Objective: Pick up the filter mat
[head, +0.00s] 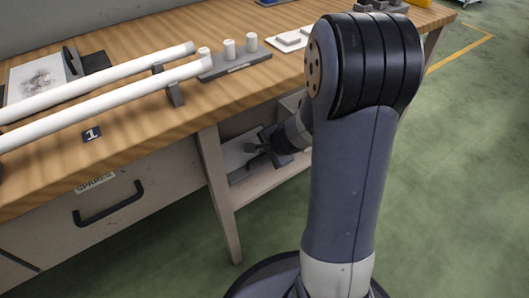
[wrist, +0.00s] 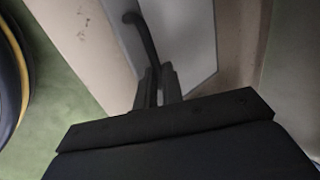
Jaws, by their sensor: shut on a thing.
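My gripper (head: 262,148) is low under the bench top, to the right of a bench leg. In the wrist view its fingers (wrist: 158,84) are shut on a dark curved bar (wrist: 144,40), which looks like a handle. The bar stands in front of a pale flat panel (wrist: 188,40), which also shows in the head view (head: 236,152). I see no thing that is surely the filter mat. A pale sheet with a grey smudge (head: 38,82) lies on the bench top at the left; I cannot tell if it is the mat.
The wooden bench top (head: 130,130) carries two long white rollers (head: 110,100) and a grey block with white pegs (head: 236,66). A drawer marked SPARES with a black handle (head: 108,204) is left of the bench leg (head: 220,190). The green floor (head: 470,190) at right is clear.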

